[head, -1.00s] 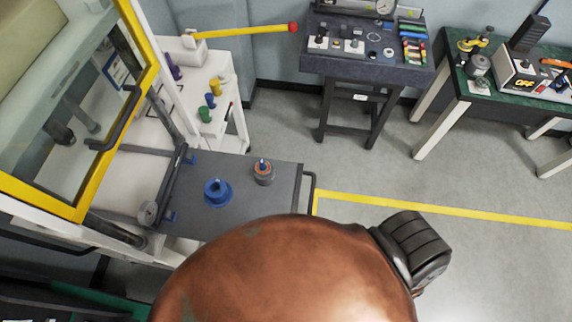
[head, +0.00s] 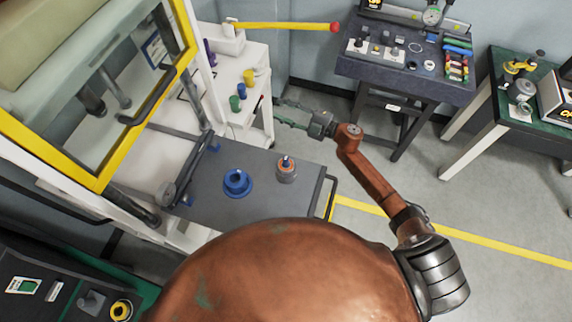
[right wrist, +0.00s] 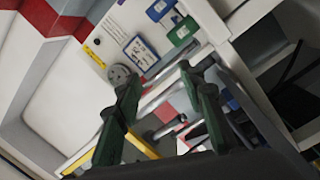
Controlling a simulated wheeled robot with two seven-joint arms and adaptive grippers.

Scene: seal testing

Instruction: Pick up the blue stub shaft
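The blue stub shaft (head: 241,91) appears to be the small blue upright piece on the white bench (head: 226,68), between a yellow piece (head: 249,77) and a green piece (head: 234,103). My right gripper (head: 276,110) is to the right of the bench in the head view, its fingers spread and empty, pointing left toward it. It is apart from the blue piece. In the right wrist view the two dark green fingers (right wrist: 158,76) stand apart with nothing held between them. I cannot surely pick out the shaft there. My left gripper is not in view.
A yellow-framed machine (head: 110,165) stands left. A dark workbench (head: 405,72) with small parts is behind. A yellow bar (head: 285,26) extends above the bench.

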